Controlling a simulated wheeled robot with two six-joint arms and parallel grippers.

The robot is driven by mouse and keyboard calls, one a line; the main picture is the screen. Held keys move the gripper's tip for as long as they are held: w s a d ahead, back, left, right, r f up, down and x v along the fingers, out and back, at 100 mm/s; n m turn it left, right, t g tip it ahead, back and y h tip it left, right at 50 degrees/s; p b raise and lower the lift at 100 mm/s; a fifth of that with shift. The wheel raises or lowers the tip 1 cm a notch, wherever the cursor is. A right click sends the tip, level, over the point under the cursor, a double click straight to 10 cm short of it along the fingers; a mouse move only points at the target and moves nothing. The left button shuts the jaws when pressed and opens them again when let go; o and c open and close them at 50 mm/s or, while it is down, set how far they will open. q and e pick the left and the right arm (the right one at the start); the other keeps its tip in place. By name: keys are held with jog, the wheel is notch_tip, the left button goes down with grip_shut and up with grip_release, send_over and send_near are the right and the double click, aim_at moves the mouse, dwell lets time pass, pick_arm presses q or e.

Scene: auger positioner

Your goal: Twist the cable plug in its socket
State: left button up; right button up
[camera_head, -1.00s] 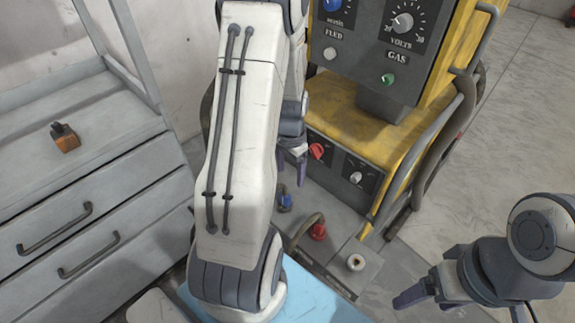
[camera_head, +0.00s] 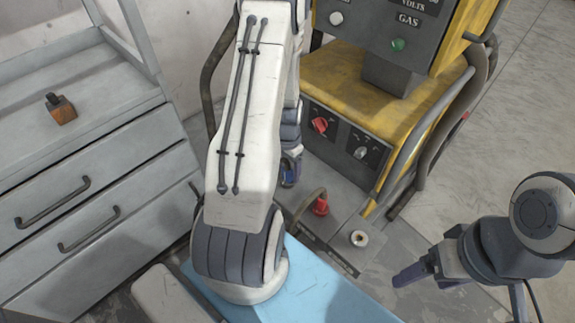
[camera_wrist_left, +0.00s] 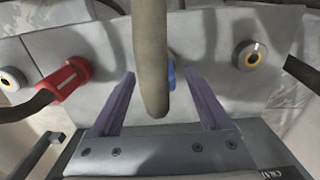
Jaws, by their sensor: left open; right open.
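My left gripper (camera_head: 291,170) reaches down beside the yellow machine, partly hidden by my own arm in the head view. In the left wrist view its fingers (camera_wrist_left: 165,95) are open, one on each side of a thick grey-brown cable (camera_wrist_left: 151,50). A blue plug (camera_wrist_left: 171,73) shows behind that cable, mostly hidden by it; I cannot tell if the fingers touch it. A red plug (camera_head: 321,207) with a dark cable sits in the grey panel, and it also shows in the left wrist view (camera_wrist_left: 63,80). My right gripper (camera_head: 418,270) is open and empty over the floor at right.
An empty round socket (camera_head: 358,238) lies right of the red plug; another socket (camera_wrist_left: 250,55) shows in the wrist view. The yellow machine (camera_head: 400,110) stands behind, with a red knob (camera_head: 319,125). A grey drawer cabinet (camera_head: 70,170) is at left. Floor at right is clear.

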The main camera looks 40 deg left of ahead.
pick_arm(q)
grip_shut()
jog(key=m+p, duration=0.1)
jog(key=m, duration=0.1)
jog(key=shift+r+m, duration=0.15)
jog(key=shift+m, duration=1.45)
jog(key=shift+m+p, duration=0.65)
jog(key=shift+m, duration=0.15)
jog(key=m, duration=0.2)
jog(key=shift+m+p, duration=0.3)
jog(key=shift+m, duration=0.4)
